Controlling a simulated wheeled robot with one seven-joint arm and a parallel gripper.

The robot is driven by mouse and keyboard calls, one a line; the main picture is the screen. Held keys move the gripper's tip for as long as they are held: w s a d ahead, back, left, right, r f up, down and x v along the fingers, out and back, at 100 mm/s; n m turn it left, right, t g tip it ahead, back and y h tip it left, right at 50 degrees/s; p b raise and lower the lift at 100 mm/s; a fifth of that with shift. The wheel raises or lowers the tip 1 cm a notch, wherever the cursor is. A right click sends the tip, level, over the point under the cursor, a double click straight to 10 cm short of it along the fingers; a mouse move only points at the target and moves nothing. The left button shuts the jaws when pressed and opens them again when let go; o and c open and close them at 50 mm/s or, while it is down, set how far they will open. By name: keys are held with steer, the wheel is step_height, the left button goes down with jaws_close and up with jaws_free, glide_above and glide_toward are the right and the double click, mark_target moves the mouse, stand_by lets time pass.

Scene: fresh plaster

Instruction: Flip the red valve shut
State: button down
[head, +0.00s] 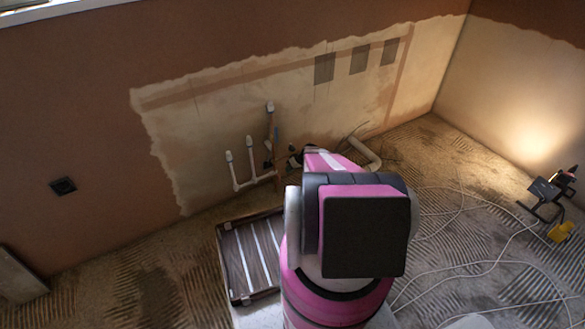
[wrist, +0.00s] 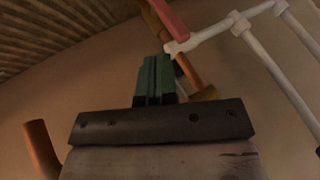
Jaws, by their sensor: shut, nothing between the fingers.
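The red valve handle (wrist: 172,18) shows at the top of the wrist view as a red bar, partly cut off by the frame edge. It lies beside a brown copper-coloured pipe and the end of a white pipe (wrist: 210,33). My gripper (wrist: 156,62) has its green fingers shut together with nothing between them. In the picture the fingertips sit just below the red handle, and I cannot tell whether they touch anything.
White capped pipes (head: 251,155) rise along the wall in the head view. A dark crate with pale strips (head: 240,262) stands on the floor left of my arm. White cables and a work lamp (head: 546,189) lie at the right. A copper stub (wrist: 40,148) shows lower left.

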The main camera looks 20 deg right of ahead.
steer(key=x, duration=0.5)
steer(key=shift+a+f, duration=0.1)
steer(key=shift+f, duration=0.1)
steer(key=shift+a+r+h, duration=0.15)
steer(key=shift+a+h, duration=0.25)
steer(key=shift+h, duration=0.2)
steer(key=s+a+f+h, duration=0.1)
steer(key=a+f+h, duration=0.1)
steer(key=a+h, duration=0.1)
steer(key=a+f+n+t+h, duration=0.1)
steer(key=a+f+h, duration=0.1)
steer(key=a, duration=0.4)
steer(key=shift+s+n+h, duration=0.3)
steer(key=shift+s+h, duration=0.1)
steer(key=shift+h, duration=0.1)
stand_by(1.2)
steer(key=shift+a+f, duration=0.15)
steer(key=shift+f, duration=0.25)
stand_by(0.4)
